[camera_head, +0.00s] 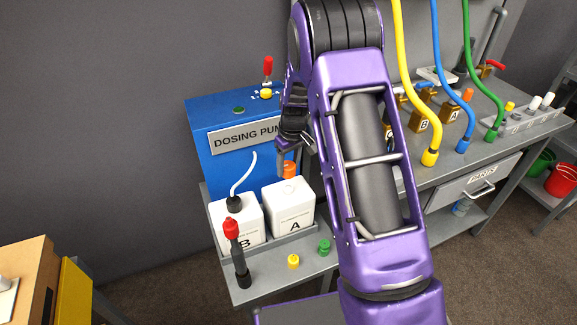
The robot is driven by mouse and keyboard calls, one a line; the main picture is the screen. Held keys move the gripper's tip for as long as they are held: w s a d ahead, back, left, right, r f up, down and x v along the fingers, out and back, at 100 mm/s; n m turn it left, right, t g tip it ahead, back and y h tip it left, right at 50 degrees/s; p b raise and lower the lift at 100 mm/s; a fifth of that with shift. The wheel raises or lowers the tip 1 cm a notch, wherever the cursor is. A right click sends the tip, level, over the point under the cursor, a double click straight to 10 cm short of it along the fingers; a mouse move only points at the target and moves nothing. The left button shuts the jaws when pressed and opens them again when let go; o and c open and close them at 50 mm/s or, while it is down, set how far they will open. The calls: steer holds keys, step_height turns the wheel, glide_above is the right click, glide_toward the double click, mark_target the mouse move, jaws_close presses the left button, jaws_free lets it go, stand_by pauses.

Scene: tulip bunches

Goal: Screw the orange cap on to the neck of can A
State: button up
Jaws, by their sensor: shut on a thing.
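Can A (288,207) is a white can with a black letter A. It stands upright in a grey tray in front of the blue dosing pump, to the right of can B (236,219). The orange cap (289,169) is just above the top of can A. My gripper (287,160) points down over can A and is shut on the orange cap. The neck of can A is hidden, so I cannot tell whether the cap touches it. My arm covers the middle of the view.
The blue dosing pump (205,118) stands close behind the cans. A white hose runs into can B's black cap (235,203).

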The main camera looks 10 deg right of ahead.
mark_target(288, 187)
steer(key=shift+f+b, duration=1.95)
steer(key=shift+f, duration=0.55)
steer(key=shift+f+b, duration=0.85)
steer(key=shift+f, duration=0.2)
steer(key=m, duration=0.5)
steer(key=shift+h+p, duration=0.3)
steer(key=shift+m, duration=0.3)
steer(key=m+p, duration=0.1)
steer(key=m, duration=0.2)
steer(key=shift+h, duration=0.3)
steer(key=shift+m, duration=0.9)
